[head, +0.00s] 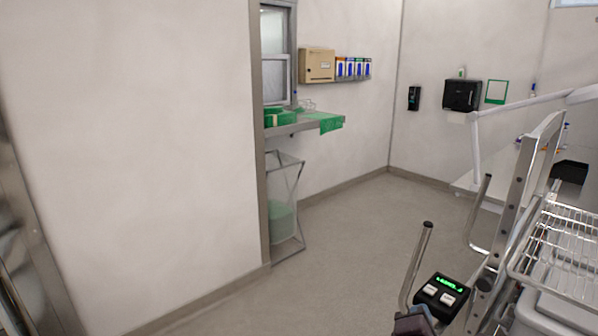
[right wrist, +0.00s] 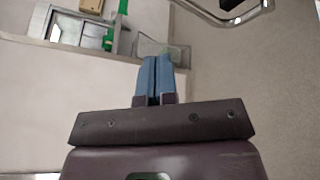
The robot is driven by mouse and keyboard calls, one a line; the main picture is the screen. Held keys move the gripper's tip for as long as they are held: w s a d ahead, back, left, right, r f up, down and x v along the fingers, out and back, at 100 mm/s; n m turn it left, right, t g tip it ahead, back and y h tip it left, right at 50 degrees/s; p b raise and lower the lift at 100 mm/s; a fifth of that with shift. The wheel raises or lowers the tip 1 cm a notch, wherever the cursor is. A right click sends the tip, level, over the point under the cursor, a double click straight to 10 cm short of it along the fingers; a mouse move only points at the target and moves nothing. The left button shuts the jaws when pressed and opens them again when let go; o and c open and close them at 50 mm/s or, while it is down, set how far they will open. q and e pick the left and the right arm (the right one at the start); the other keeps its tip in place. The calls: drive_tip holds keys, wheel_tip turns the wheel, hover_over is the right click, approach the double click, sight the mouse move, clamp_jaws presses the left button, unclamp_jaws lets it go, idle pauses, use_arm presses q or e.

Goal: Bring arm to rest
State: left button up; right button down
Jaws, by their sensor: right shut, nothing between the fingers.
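My right gripper (right wrist: 155,80) shows in the right wrist view, its two blue fingers together with nothing between them. It points toward the wall with the pass-through window (right wrist: 88,31) and is not touching anything that I can see. My left gripper is not in view.
A metal cart with a wire basket (head: 568,250), bent handles and a black control box (head: 441,296) stands at the right. A shelf with green cloth (head: 330,122) juts from the window wall above a bin frame (head: 286,205). The floor between (head: 350,235) is clear.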

drive_tip(key=s+a+f+m+y, duration=0.2)
drive_tip(key=s+f+m+y, duration=0.3)
drive_tip(key=f+m+y, duration=0.55)
drive_tip(key=s+d+f+m+g+h+b, duration=0.1)
drive_tip(key=s+d+f+m+h, duration=0.1)
drive_tip(key=s+f, duration=0.5)
drive_tip(key=s+d+f+m+g+h+b, duration=0.1)
drive_tip(key=s+d+f+m, duration=0.3)
drive_tip(key=s, duration=0.5)
wheel_tip(320, 180, down, 3)
drive_tip(key=m+g+h, duration=0.1)
drive_tip(key=m, duration=0.1)
drive_tip(key=shift+s+m, duration=0.2)
drive_tip(key=shift+m, duration=0.15)
drive_tip(key=shift+d, duration=0.15)
